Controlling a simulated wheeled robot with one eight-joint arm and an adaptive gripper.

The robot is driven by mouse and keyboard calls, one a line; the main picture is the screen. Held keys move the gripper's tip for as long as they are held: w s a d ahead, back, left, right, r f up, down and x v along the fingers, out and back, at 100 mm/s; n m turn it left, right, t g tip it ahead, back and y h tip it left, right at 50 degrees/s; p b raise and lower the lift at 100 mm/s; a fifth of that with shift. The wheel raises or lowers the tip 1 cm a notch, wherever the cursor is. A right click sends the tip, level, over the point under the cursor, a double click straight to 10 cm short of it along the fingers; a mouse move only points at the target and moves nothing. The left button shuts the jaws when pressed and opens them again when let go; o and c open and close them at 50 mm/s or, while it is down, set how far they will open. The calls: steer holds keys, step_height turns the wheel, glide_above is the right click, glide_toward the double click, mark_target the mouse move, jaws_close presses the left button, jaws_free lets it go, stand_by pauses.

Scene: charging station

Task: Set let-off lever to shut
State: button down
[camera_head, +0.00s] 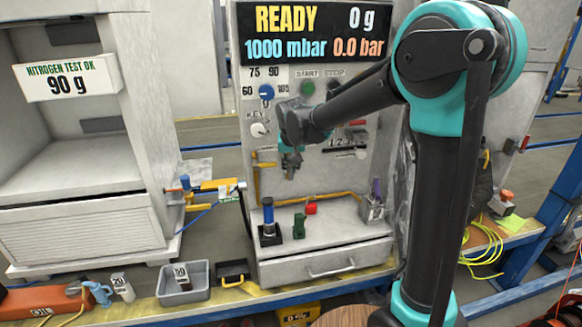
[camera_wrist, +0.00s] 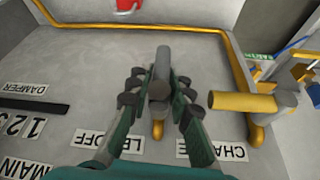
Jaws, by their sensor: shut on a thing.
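The let-off lever (camera_wrist: 162,68) is a grey round handle in the wrist view, above the partly covered LET-OFF label (camera_wrist: 95,143). It stands between the fingers of my gripper (camera_wrist: 158,92), which is shut on it. A short yellow pipe end (camera_wrist: 158,130) shows just below it. In the head view my gripper (camera_head: 290,163) is at the front of the grey panel (camera_head: 350,185) and hides the lever. I cannot read from the lever whether it is set open or shut.
The yellow charge lever (camera_wrist: 240,102) is close on the right in the wrist view, by the CHARGE label (camera_wrist: 213,148). A yellow pipe (camera_wrist: 110,22) runs along the panel, with a red part (camera_wrist: 125,5) beyond it. The display (camera_head: 312,32) reads READY, 1000 mbar, 0.0 bar.

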stand_by(0.4)
steer(key=t+h, duration=0.1)
steer(key=h, duration=0.2)
steer(key=shift+d+n+h, duration=0.15)
steer(key=shift+n+h, duration=0.25)
steer(key=shift+w+d+r+n+t+h, duration=0.15)
steer(key=shift+t+h, duration=0.15)
steer(key=shift+h, duration=0.35)
steer(key=shift+s+d+n+t+h, duration=0.15)
steer(key=shift+t+h, duration=0.15)
steer(key=shift+h, duration=0.35)
steer(key=shift+w, duration=0.1)
steer(key=c, duration=1.5)
jaws_free()
steer(key=shift+o, duration=0.2)
